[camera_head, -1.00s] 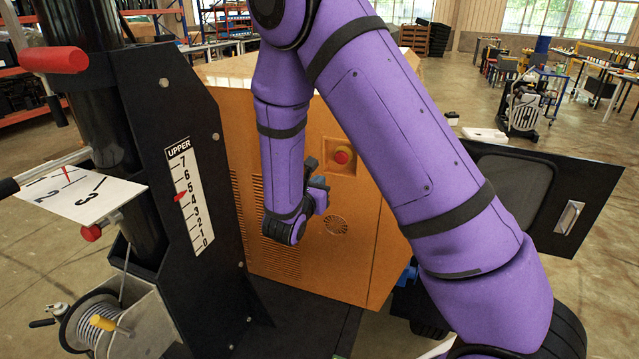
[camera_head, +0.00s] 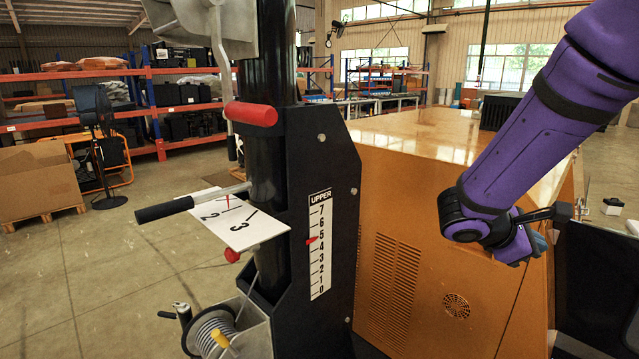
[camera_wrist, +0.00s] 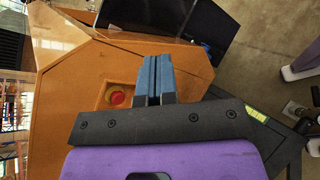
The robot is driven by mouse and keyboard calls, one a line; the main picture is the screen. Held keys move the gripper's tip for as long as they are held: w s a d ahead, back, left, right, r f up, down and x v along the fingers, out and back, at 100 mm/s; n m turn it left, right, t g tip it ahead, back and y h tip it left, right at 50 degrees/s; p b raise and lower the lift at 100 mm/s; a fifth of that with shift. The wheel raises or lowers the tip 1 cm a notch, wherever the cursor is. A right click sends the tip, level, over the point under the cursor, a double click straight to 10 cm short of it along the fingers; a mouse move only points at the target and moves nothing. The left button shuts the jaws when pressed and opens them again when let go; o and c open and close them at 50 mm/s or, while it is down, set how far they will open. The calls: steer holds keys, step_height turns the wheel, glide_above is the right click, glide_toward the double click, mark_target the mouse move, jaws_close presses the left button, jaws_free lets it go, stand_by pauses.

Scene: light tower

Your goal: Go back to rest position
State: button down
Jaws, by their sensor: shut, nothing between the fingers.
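My gripper (camera_wrist: 156,80) shows in the wrist view with its two blue-tipped fingers side by side, shut and empty. In the head view my purple arm comes in from the upper right, and its end with the gripper (camera_head: 538,243) hangs in front of the orange cabinet's right side. The orange cabinet (camera_head: 420,200) stands in the middle. In the wrist view the red button (camera_wrist: 117,98) on its yellow base sits in a recess of the cabinet, left of the fingers. The gripper looks apart from it, though depth is hard to judge.
The black mast plate with the UPPER scale (camera_head: 319,245) stands left of the cabinet. A red-handled crank (camera_head: 251,114), a black-gripped bar (camera_head: 165,209), a numbered plate (camera_head: 235,222) and a cable winch (camera_head: 212,335) stick out there. An open dark door (camera_head: 600,270) is at right.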

steer(key=s+a+r+m+t+y, duration=0.1)
steer(key=s+a+r+m+y, duration=0.1)
steer(key=s, duration=0.4)
steer(key=s+a+r+m+t+y, duration=0.1)
steer(key=s+a+r+m+y, duration=0.2)
steer(key=s+r+m+y, duration=0.2)
steer(key=s+a+r+m+t+y, duration=0.1)
steer(key=s+a+r+m+y, duration=0.2)
steer(key=s+m+y, duration=0.2)
steer(key=s+m, duration=0.1)
steer(key=s, duration=0.2)
steer(key=shift+a+r+t+y, duration=0.25)
steer(key=shift+r+t+y, duration=0.05)
steer(key=shift+y, duration=0.1)
stand_by(0.6)
